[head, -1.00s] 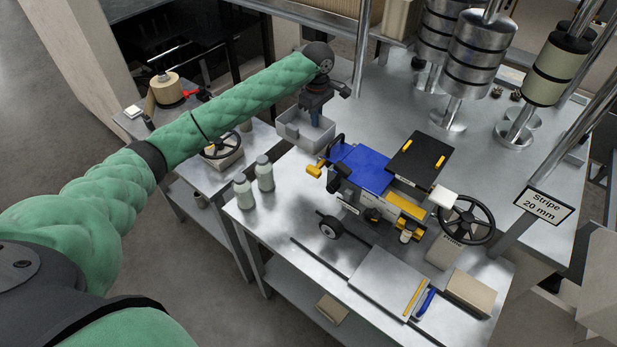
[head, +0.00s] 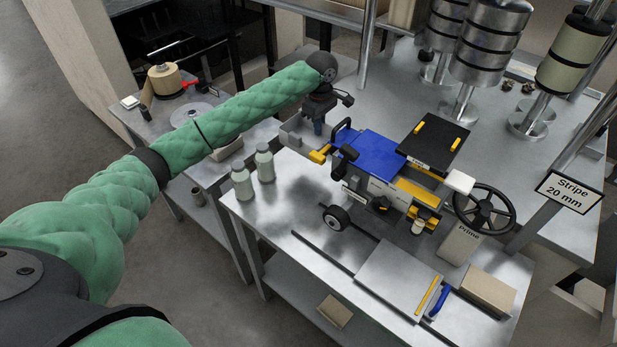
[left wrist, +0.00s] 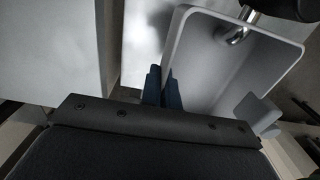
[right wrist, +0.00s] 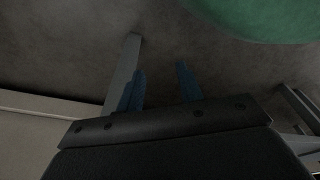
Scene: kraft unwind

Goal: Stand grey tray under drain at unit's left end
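The grey tray (head: 300,138) is at the left end of the blue-topped unit (head: 370,153), partly hidden behind its yellow-ended part. My left gripper (head: 318,128) is above the tray and points down. In the left wrist view, its blue fingers (left wrist: 163,88) are close together at the wall of the tray (left wrist: 205,75), which appears pinched between them. A shiny metal pipe, seemingly the drain (left wrist: 238,30), reaches over the tray's open top. I cannot tell whether the tray's base touches the table. My right gripper (right wrist: 163,88) is open and empty, away from the table.
Two pale bottles (head: 253,174) stand on the table just left of the unit. A handwheel (head: 484,212) is at the unit's right. Steel roller stands (head: 487,45) are behind. A side table (head: 150,125) with a tape roll is at the far left.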

